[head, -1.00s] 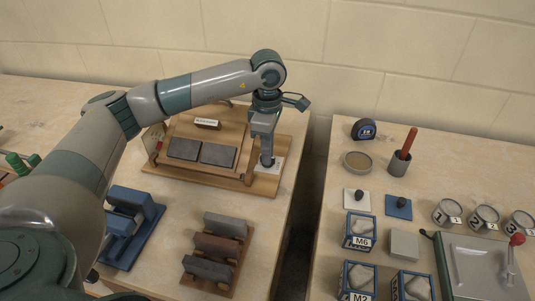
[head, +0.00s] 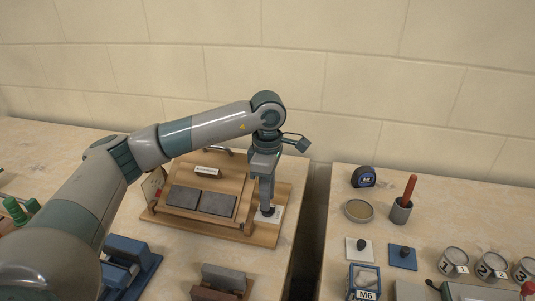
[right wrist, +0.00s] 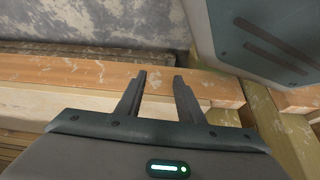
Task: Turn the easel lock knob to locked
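The dark lock knob (head: 269,211) sits on that plate. My left gripper (head: 267,203) points straight down with its fingertips at the knob. The fingers line up one behind the other, so I cannot tell whether they grip it. The plate's markings are too small to read. My right gripper (right wrist: 159,77) is open and empty in the right wrist view.
A blue holder (head: 140,262) and a rack of blocks (head: 222,280) stand in front of the easel. Beyond a gap, the right table holds a tape measure (head: 364,177), a red-handled tool in a cup (head: 402,208), a round dish (head: 358,211) and several numbered tins (head: 454,262).

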